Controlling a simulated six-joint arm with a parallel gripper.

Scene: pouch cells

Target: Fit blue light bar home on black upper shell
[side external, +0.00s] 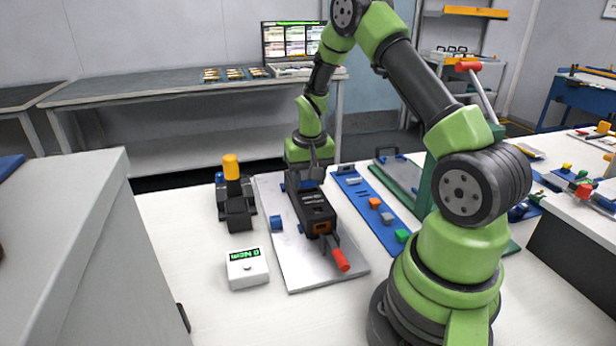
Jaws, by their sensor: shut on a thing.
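The black upper shell (316,210) lies on a pale metal plate (320,277) in the middle of the white table. My gripper (309,184) points down over the far end of the shell, very close to it. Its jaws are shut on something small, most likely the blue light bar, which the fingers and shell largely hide. I cannot tell whether the bar touches the shell. A blue block (277,223) sits on the plate to the left of the shell, and a red-handled clamp (340,259) is at its near end.
A white box with a green display (247,267) stands at the front left. A black tool with a yellow top (235,195) stands behind it. A blue strip with coloured blocks (363,202) and a green fixture (397,172) lie to the right.

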